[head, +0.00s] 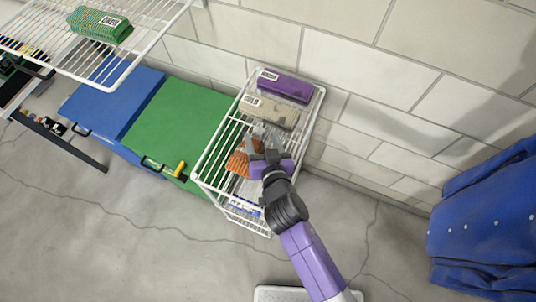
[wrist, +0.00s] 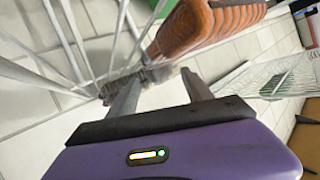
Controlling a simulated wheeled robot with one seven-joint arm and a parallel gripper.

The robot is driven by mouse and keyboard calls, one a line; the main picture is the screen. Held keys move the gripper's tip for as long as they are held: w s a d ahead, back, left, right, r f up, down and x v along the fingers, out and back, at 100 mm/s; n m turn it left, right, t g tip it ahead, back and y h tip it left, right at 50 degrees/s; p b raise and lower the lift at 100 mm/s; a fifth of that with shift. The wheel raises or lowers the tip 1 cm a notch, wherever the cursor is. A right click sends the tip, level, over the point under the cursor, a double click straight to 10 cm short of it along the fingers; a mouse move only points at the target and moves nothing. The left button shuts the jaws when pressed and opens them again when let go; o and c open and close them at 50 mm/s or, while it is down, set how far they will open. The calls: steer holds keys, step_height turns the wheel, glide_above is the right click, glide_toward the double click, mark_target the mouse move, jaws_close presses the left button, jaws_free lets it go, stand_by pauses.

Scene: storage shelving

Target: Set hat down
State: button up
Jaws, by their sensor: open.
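The hat appears to be the orange-brown ribbed item (head: 242,160) on the white wire rack in the head view. It also shows at the top of the wrist view (wrist: 212,25), beyond my fingers. My gripper (head: 264,148) is over the rack, just right of the hat. In the wrist view my gripper's fingers (wrist: 158,88) are spread apart, with no object clearly held between them. My gripper and wrist hide part of the rack and perhaps the hat's right edge.
The wire rack (head: 211,150) also holds a beige package (head: 268,111) and a purple package (head: 285,86) toward the wall. Green (head: 180,125) and blue (head: 112,100) boxes stand left. A wire shelf (head: 140,48) holds a green item (head: 100,25). Blue clothing (head: 485,225) hangs right.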

steer(key=b+v, duration=0.1)
steer(key=v, duration=0.9)
steer(key=shift+d, duration=0.1)
steer(key=s+d+r+h, duration=0.1)
steer(key=s+d+r, duration=0.2)
steer(key=s+d, duration=0.5)
steer(key=s+d+r+t+h, duration=0.1)
steer(key=s+d+r, duration=0.3)
steer(key=s+d, duration=0.5)
steer(key=s, duration=0.3)
steer(key=shift+d+r+m, duration=0.3)
steer(key=shift+o, duration=0.3)
steer(key=s+d+r+h, duration=0.2)
steer(key=s+d+r, duration=0.1)
steer(key=r, duration=0.3)
steer(key=shift+s+d+t, duration=0.3)
steer(key=shift+s, duration=0.45)
